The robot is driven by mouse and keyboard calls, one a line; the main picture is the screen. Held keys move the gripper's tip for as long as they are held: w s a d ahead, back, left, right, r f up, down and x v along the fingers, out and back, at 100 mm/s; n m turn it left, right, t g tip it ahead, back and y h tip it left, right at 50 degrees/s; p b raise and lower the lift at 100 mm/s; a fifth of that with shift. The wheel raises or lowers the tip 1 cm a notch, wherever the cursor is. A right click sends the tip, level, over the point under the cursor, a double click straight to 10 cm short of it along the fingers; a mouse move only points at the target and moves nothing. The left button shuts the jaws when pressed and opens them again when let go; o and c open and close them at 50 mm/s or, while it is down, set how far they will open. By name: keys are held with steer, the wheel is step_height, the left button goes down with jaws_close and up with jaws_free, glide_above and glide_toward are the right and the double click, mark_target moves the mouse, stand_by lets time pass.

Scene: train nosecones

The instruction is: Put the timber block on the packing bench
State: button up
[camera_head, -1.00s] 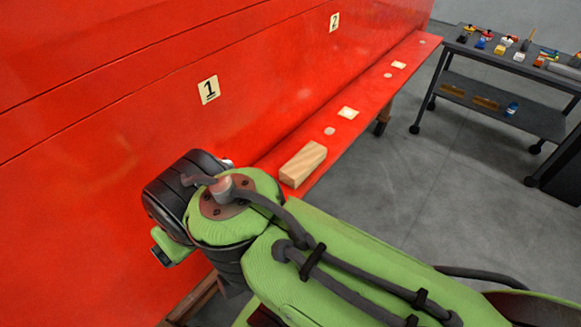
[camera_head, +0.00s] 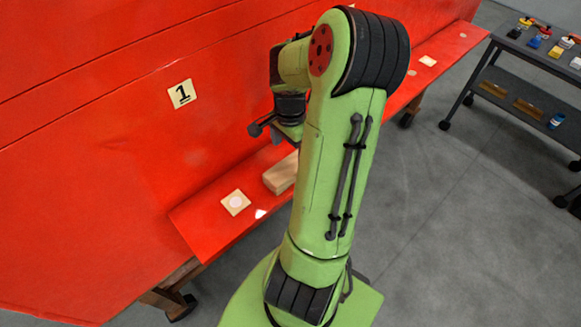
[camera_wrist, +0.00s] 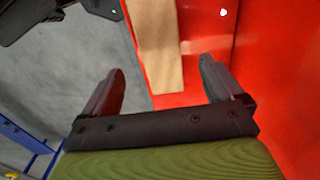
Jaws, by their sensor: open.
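The timber block (camera_head: 281,175) is a pale wooden bar lying on the red ledge (camera_head: 205,219) below the number 1 plate. My arm hides its right end in the head view. In the wrist view the timber block (camera_wrist: 157,45) shows long and pale ahead of my gripper, running past the upper edge. My gripper (camera_wrist: 160,82) is open and empty, its two dark fingers apart, with the near end of the block in line with the gap between them. In the head view my gripper sits above the ledge beside the wall. I cannot identify the packing bench for certain.
A red wall with a number 1 plate (camera_head: 181,94) rises behind the ledge. A pale square (camera_head: 236,202) with a round spot is left of the block. A dark cart (camera_head: 520,98) with paint pots stands at the right. Grey floor lies clear between.

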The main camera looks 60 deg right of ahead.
mark_target(291, 165)
steer(key=f, duration=0.1)
steer(key=d+f, duration=0.1)
steer(key=f, duration=0.1)
steer(key=shift+s+f, duration=0.15)
steer(key=shift+f, duration=0.15)
steer(key=f, duration=0.5)
steer(key=shift+a, duration=0.3)
steer(key=shift+d+f, duration=0.15)
steer(key=shift+f, duration=0.1)
